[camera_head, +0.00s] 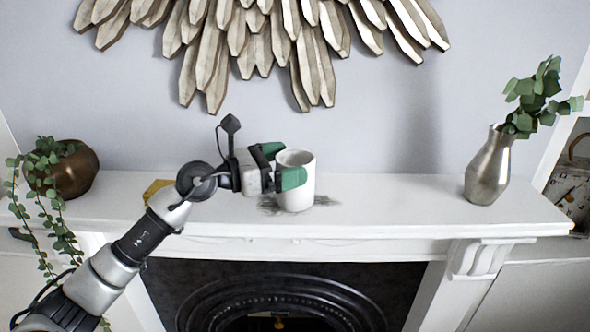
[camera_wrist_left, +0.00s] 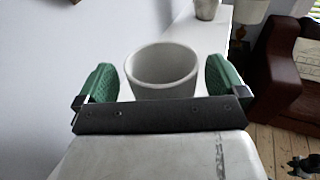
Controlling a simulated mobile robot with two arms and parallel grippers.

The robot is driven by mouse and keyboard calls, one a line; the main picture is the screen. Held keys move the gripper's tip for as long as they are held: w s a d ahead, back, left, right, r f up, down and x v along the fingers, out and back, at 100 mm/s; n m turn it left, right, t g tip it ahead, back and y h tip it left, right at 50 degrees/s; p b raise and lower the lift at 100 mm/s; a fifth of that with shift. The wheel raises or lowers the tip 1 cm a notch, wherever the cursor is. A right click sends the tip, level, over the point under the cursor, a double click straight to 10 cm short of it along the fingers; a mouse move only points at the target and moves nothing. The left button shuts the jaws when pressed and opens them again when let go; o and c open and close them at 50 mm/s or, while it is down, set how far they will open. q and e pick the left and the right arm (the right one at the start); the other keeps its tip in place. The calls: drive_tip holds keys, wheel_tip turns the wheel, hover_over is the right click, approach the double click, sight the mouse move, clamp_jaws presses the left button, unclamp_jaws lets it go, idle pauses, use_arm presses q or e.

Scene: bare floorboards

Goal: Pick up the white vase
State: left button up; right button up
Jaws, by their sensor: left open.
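The white vase (camera_head: 297,182) is a plain, upright cylinder standing on the white mantel shelf (camera_head: 400,215). In the left wrist view the white vase (camera_wrist_left: 162,72) shows its open round rim, between the green finger pads. My left gripper (camera_head: 284,166) is open around the vase, with one green pad on its near side and the other mostly hidden behind it. In the left wrist view my left gripper (camera_wrist_left: 161,82) has a narrow gap visible on each side of the vase. My right gripper is not in view.
A silver vase with leaves (camera_head: 489,168) stands at the shelf's right end. A bronze pot with a trailing plant (camera_head: 75,172) stands at the left end. A wooden wall decoration (camera_head: 315,60) hangs above. A dark fireplace (camera_head: 285,295) lies below.

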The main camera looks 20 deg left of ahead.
use_arm(q)
drive_tip(key=shift+p+x, duration=0.3)
drive_tip(key=shift+x, duration=0.75)
drive_tip(key=shift+d, duration=0.15)
drive_tip(key=c, duration=1)
drive_tip(key=shift+r, duration=0.1)
drive_tip(key=shift+r, duration=0.1)
